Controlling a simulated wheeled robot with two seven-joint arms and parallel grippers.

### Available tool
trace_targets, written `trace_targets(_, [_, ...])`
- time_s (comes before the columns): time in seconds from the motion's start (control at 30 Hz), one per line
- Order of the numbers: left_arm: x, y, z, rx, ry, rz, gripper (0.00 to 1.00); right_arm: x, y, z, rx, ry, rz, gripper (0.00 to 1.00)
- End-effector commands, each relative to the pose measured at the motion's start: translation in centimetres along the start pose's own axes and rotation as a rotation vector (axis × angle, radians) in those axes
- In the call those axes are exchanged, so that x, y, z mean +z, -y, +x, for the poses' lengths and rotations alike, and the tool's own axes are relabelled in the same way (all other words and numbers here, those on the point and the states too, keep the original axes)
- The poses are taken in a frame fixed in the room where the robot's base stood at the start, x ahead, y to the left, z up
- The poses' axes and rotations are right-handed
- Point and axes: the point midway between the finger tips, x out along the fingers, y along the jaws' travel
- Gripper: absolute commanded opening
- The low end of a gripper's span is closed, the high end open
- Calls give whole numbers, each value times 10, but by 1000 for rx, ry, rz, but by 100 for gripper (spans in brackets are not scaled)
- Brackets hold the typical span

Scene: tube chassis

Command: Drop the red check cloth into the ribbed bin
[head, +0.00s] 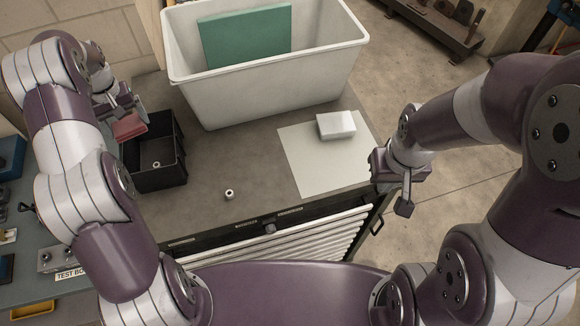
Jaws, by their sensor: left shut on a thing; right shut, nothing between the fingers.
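The red check cloth (130,127) is a small folded piece in my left gripper (124,112), which is shut on it. The cloth is at the left side of the black bin (160,182), overlapping its left rim in the picture. I take this black bin to be the ribbed one; its ribs are too small to make out. I cannot tell how high the cloth is above the rim. A small metal ring-like part shows inside the bin. My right gripper (404,195) is shut and empty, off the right edge of the bench.
A large white tub (270,100) with a green board (245,38) stands at the back. A white block (336,125) lies on a pale sheet (312,165). A small metal nut (229,194) lies on the bench. The middle of the bench is mostly clear.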

Motion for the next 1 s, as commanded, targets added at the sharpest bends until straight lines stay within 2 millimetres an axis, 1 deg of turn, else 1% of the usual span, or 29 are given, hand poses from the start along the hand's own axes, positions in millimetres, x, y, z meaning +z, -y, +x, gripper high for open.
trace_targets(0.17, [0, 1, 17, 0, 1, 0, 61, 2, 0, 14, 0, 0, 0, 0])
trace_targets(0.3, [0, 0, 39, 0, 1, 0, 61, 4, 0, 30, 0, 0, 0, 0])
trace_targets(0.43, [0, 0, 56, 0, 0, 0, 61, 5, 0, 42, 0, 0, 0, 0])
trace_targets(0.53, [0, 0, 60, 0, 0, 0, 61, 5, 0, 45, 0, 0, 0, 0])
trace_targets(0.73, [0, 0, 59, 0, 0, 0, 61, 5, 0, 43, 0, 0, 0, 0])
trace_targets(0.77, [0, 0, 59, 0, 0, 0, 93, 5, 0, 43, 0, 0, 0, 0])
trace_targets(0.8, [0, 0, 59, 0, 0, 0, 100, 5, 0, 43, 0, 0, 0, 0])
trace_targets(1.0, [0, 0, 59, 0, 0, 0, 100, 5, 0, 43, 0, 0, 0, 0])
